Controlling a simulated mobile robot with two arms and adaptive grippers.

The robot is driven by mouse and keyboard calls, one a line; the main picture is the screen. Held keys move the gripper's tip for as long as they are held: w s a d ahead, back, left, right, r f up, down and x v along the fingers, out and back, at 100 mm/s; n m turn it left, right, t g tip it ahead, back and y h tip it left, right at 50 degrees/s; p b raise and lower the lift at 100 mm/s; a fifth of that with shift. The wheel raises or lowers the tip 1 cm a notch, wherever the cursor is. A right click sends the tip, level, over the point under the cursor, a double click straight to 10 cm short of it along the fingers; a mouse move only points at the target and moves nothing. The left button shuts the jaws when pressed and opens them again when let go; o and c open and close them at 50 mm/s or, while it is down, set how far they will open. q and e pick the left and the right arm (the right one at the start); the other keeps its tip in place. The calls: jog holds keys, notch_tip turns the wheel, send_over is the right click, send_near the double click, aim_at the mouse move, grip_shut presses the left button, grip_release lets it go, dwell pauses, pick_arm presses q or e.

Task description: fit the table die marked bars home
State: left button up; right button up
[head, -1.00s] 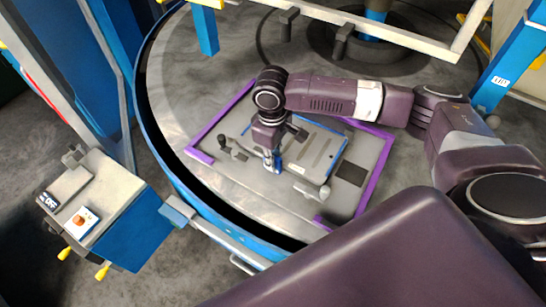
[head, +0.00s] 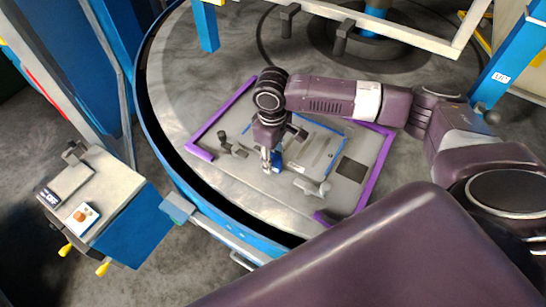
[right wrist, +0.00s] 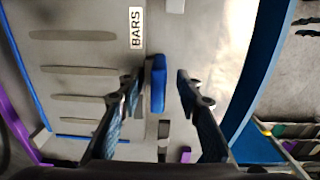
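The die marked bars is a grey slotted plate (head: 313,152) with blue edging, lying flat on the table inside purple corner strips (head: 376,170). In the right wrist view its slotted face (right wrist: 80,70) and BARS label (right wrist: 136,28) show. A blue upright tab (right wrist: 158,84) stands at its near side; it also shows in the head view (head: 277,160). My right gripper (head: 268,165) is over the die's near left side. In the wrist view the gripper (right wrist: 155,84) is open, its fingers on either side of the tab with gaps. My left gripper is out of view.
The die sits on a large round grey table (head: 180,90) with a blue rim. Grey clamp-like fittings (head: 232,145) (head: 312,188) flank the die. A control box (head: 105,185) stands at left, and a pale frame rail (head: 370,25) crosses at the back.

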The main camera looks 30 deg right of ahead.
jog(key=shift+r, duration=0.3)
notch_tip(320, 180, up, 12)
jog(key=shift+f, duration=0.25)
jog(key=shift+s+a+f, duration=0.1)
dwell(0.3)
